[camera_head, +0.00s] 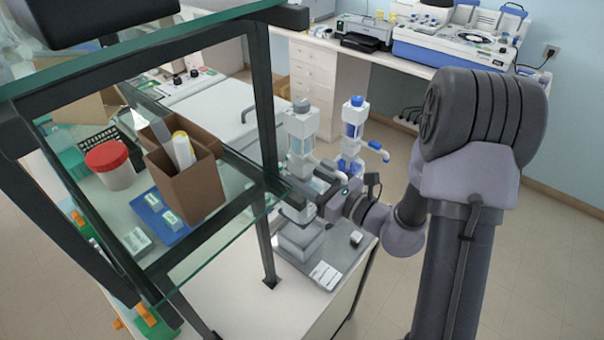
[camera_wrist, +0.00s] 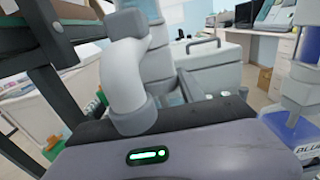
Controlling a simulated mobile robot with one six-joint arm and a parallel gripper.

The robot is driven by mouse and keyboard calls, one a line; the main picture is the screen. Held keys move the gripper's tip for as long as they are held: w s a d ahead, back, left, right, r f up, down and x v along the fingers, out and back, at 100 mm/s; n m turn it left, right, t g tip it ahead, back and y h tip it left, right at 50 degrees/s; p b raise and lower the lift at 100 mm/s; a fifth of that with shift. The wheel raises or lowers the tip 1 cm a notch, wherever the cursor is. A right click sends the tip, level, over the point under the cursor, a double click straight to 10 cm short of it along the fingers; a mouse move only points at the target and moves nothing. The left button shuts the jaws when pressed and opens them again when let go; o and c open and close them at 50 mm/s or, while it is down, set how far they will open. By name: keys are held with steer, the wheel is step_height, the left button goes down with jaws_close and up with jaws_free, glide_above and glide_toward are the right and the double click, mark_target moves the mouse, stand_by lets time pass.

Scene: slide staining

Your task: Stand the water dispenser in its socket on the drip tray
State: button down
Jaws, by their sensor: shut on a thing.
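The water dispenser (camera_head: 301,128), taken as the grey-capped one, is a clear column with a pale grey top. My gripper (camera_head: 318,190) is shut on it around its middle, and it looks about upright. Its pale spout (camera_wrist: 123,80) fills the near left of the wrist view. The drip tray (camera_head: 342,262) is a grey plate on the white bench end. A pale block (camera_head: 300,238) rises from the tray under the dispenser. My gripper and the shelf post partly hide that area, so I cannot tell whether the dispenser's foot is in a socket or above it.
A blue-capped dispenser (camera_head: 353,125) stands just to the right; it also shows in the wrist view (camera_wrist: 293,125) at the right edge. A glass shelf (camera_head: 225,225) and its dark post (camera_head: 265,130) are close on the left. A brown box (camera_head: 185,180) stands on the shelf.

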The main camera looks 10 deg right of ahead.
step_height(320, 180, down, 7)
steer(key=b, duration=0.5)
steer(key=shift+w+r, duration=0.1)
steer(key=shift+r, duration=0.05)
steer(key=shift+f+b, duration=0.2)
steer(key=shift+b, duration=0.3)
stand_by(0.6)
steer(key=shift+f+b, duration=0.4)
steer(key=shift+b, duration=0.05)
steer(key=shift+f, duration=0.1)
steer(key=shift+f+b, duration=0.25)
steer(key=shift+b, duration=0.1)
steer(key=c, duration=0.6)
jaws_free()
